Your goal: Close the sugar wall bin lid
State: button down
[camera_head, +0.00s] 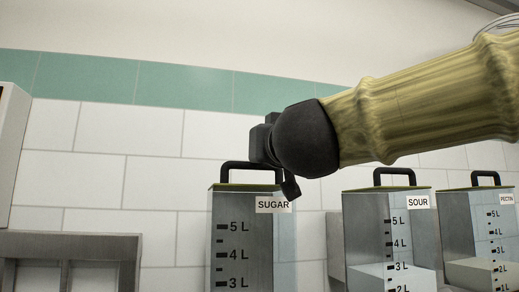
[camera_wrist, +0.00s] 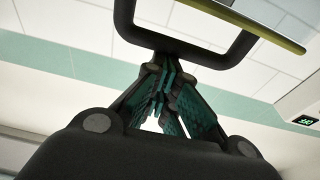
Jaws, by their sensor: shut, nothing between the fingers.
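The sugar bin (camera_head: 242,240) is a clear, tall container with litre marks and a SUGAR label. Its lid (camera_head: 236,187) has a yellow-green edge and lies level across the top, looking closed in the head view. A black loop handle (camera_head: 238,165) stands on the lid. My gripper (camera_head: 288,187) is at the right side of the handle, above the label, partly hidden by my wrist. In the wrist view my gripper (camera_wrist: 165,82) is shut and empty, its fingertips close to the handle bar (camera_wrist: 185,48). I cannot tell whether they touch. The lid's edge (camera_wrist: 245,22) shows beyond.
The sour bin (camera_head: 385,235) and the pectin bin (camera_head: 480,230) stand to the right, both with level lids and black handles. A grey metal frame (camera_head: 75,240) is at the lower left. A tiled wall (camera_head: 85,125) is behind; the space left of the sugar bin is clear.

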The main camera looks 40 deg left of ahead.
dwell(0.3)
notch_tip(320, 180, up, 4)
jog(key=p, duration=0.4)
jog(key=b+v, duration=0.2)
jog(key=v, duration=0.7)
jog(key=shift+s+d, duration=0.1)
